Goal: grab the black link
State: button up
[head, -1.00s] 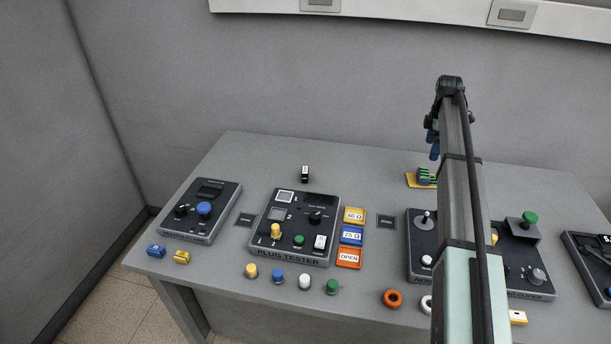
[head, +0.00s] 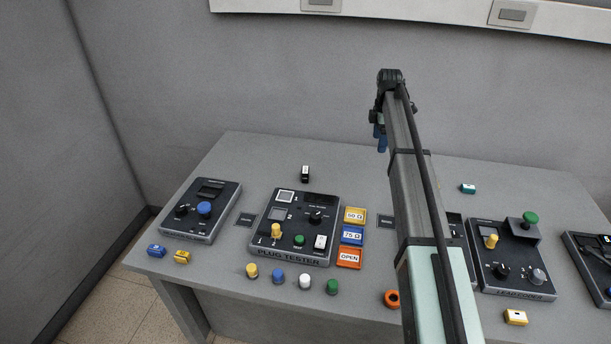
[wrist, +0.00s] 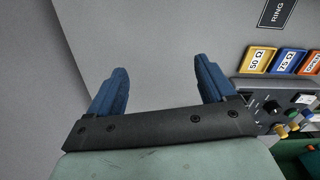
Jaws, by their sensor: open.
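The black link (head: 305,174), a small black block with a white label on it, stands on the grey table behind the plug tester in the head view. I cannot make it out in the wrist view. My gripper (head: 380,142), with blue fingers, is in the air to the right of the link and looks higher than the table top. In the wrist view my gripper (wrist: 163,88) has its two fingers wide apart, with nothing between them.
The plug tester (head: 293,226) sits in front of the link, and a smaller box with a blue knob (head: 201,210) to its left. Labelled trays (head: 351,235) line the tester's right side. Coloured plugs (head: 278,276) stand along the front. The table around the link is clear.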

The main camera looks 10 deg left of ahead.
jog(key=s+a+n, duration=0.2)
jog(key=s+a, duration=0.2)
jog(key=a, duration=1.3)
jog(key=r+m, duration=0.1)
jog(key=m, duration=2.4)
send_over(306, 170)
notch_tip(306, 170, down, 14)
jog(key=m, duration=1.3)
jog(key=shift+w+a+r, duration=0.1)
